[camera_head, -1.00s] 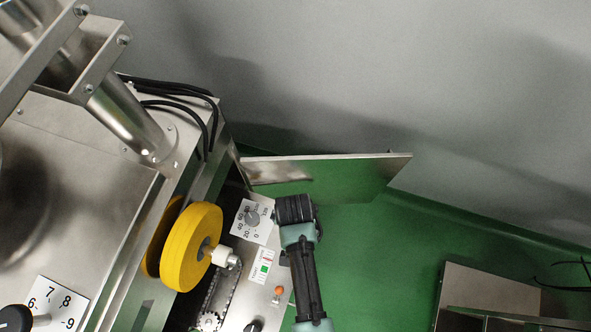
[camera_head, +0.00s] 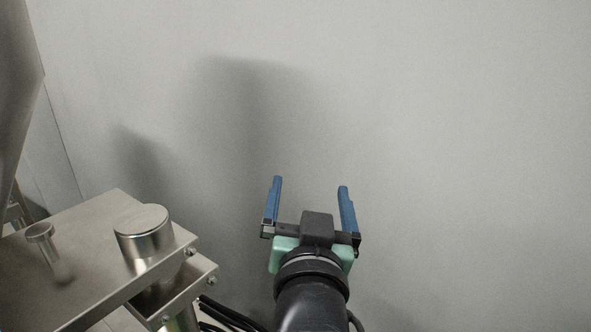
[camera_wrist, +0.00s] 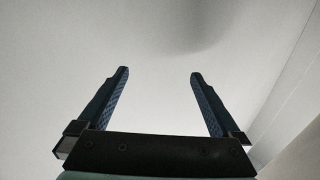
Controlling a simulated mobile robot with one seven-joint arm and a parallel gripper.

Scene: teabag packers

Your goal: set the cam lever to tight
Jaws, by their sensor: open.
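My gripper (camera_head: 309,190) is raised in front of a plain grey wall in the head view, its two blue fingers spread wide and pointing up. The wrist view also shows the open gripper (camera_wrist: 160,85), with nothing between the fingers and only pale wall beyond. I cannot make out the cam lever in either current view. The dials and the yellow roll are out of view now.
A steel machine top (camera_head: 75,270) fills the lower left of the head view. A short metal cylinder (camera_head: 145,235) and a small knob (camera_head: 42,240) stand on it. Black cables (camera_head: 232,316) run beside its bracket. The space right of my gripper is clear up to the wall (camera_head: 470,130).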

